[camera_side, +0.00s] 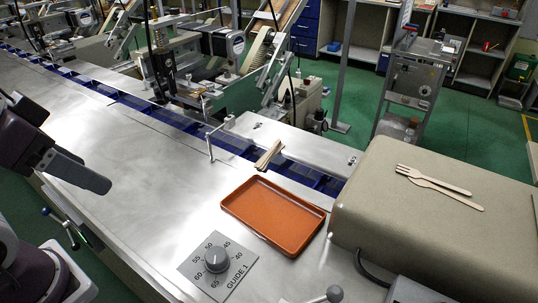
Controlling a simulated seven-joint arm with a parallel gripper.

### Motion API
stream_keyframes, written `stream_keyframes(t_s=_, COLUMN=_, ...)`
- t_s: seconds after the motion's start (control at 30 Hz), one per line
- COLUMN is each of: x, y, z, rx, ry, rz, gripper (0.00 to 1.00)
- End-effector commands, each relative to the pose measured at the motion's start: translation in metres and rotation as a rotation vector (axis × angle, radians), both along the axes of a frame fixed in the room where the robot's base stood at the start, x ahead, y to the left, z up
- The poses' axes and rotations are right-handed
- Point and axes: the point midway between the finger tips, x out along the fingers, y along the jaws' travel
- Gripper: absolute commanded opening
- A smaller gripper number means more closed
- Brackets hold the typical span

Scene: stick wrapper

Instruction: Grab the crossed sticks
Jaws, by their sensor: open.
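Two thin pale wooden pieces (438,187) lie on top of the beige housing at the right; one has fork tines at its left end. My gripper (84,174) is at the left edge, above the metal table, open and empty. It is far from both the bundle and the pieces on the housing.
An empty orange tray (274,214) lies on the metal table (130,150). A dial plate (217,266) is in front of it. A thin metal post (210,145) stands by the blue conveyor channel (120,98). The beige housing (440,240) rises at the right. The table's middle left is clear.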

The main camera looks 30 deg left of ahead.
Motion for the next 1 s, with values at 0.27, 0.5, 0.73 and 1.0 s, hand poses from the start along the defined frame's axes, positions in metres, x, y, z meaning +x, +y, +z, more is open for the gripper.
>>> stream_keyframes(t_s=0.27, x=0.001, y=0.0, z=0.007, rx=0.0, ry=-0.003, rz=0.0, gripper=0.61)
stream_keyframes(t_s=0.5, x=0.037, y=0.02, z=0.056, rx=0.133, ry=-0.063, rz=-0.177, gripper=0.61)
stream_keyframes(t_s=0.73, x=0.146, y=0.062, z=0.067, rx=0.663, ry=-0.223, rz=-0.74, gripper=0.61)
stream_keyframes(t_s=1.0, x=0.263, y=0.041, z=0.068, rx=1.561, ry=-0.319, rz=-1.568, gripper=0.61)
